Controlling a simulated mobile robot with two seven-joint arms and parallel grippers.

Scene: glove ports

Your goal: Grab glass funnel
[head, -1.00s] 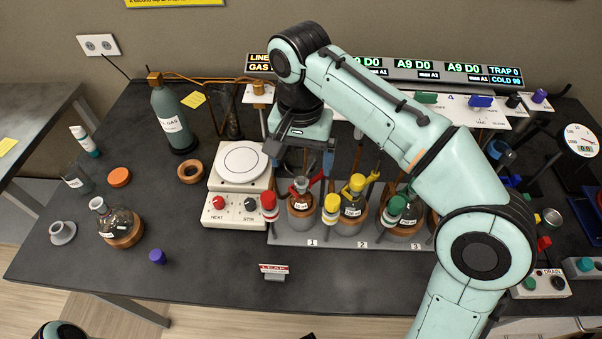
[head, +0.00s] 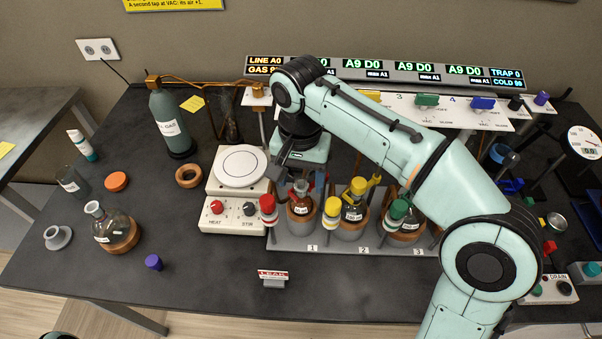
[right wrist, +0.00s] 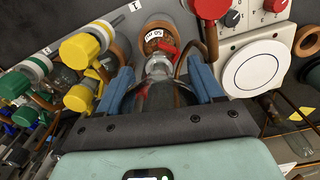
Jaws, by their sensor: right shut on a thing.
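A pale grey, flared piece that looks like the glass funnel (head: 58,237) stands wide end down on the left of the bench, apart from everything. My right gripper (head: 297,172) is far from it, over station 1 of the flask rack. The right wrist view shows its blue-grey fingers (right wrist: 161,85) on both sides of a glass neck of the station 1 flask (right wrist: 159,66), which has red tap parts. It is shut on that neck; the exact contact is partly hidden. The flask (head: 301,207) sits upright in its holder. My left gripper is out of view.
The hotplate (head: 240,167) stands left of the rack (head: 345,245). The front of the bench is mostly clear.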

